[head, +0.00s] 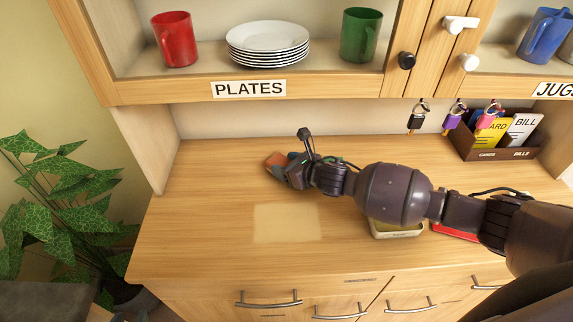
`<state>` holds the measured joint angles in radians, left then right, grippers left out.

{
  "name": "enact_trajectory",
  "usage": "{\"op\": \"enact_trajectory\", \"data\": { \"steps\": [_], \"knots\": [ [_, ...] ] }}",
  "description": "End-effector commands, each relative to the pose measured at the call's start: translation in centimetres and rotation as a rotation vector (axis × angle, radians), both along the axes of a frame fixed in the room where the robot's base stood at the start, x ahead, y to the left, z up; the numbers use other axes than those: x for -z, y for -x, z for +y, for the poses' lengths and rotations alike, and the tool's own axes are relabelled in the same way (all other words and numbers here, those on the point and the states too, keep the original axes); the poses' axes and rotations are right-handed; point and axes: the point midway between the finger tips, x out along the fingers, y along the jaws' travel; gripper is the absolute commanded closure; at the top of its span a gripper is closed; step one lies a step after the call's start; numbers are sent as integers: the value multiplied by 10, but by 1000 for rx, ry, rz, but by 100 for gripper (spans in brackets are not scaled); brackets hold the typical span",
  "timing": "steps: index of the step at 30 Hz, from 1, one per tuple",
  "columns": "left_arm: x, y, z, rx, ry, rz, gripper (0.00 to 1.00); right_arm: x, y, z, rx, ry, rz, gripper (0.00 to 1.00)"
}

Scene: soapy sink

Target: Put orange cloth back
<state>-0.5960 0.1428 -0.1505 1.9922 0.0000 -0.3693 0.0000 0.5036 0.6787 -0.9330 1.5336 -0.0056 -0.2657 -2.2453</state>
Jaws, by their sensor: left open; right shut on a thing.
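The orange cloth (275,160) is a small orange-brown piece at the tip of my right gripper (284,164), over the rear left part of the wooden counter. My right gripper is shut on it, and the fingers hide part of it. I cannot tell whether the cloth touches the counter. My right arm reaches in from the right across the counter. My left gripper is out of view.
A pale square patch (286,223) marks the counter in front of the gripper. A shallow tray (397,232) and a red item (455,233) lie partly under my arm. A brown card box (500,145) stands back right. The counter's left part is clear.

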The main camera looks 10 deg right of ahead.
Motion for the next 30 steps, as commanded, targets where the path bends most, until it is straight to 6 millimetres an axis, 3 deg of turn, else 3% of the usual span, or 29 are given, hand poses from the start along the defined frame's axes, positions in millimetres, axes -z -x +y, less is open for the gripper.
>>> {"op": "enact_trajectory", "data": {
  "steps": [5, 6, 10, 21, 30],
  "knots": [
    [3, 1, 0, 0, 0, 1, 57, 3, 0, 0, 0, 1, 1, 61],
    [3, 1, 0, 0, 0, 2, 57, 3, 0, 0, 0, 0, 1, 38],
    [4, 3, 1, -2, 0, 6, 57, 3, 0, 0, 0, 0, 1, 18],
    [3, 6, 1, -4, 0, 13, 57, -2, 1, -1, 0, 0, 0, 17],
    [0, 4, 1, -3, 0, 8, 57, -16, 32, -23, 1, 2, 1, 17]
  ]
}}
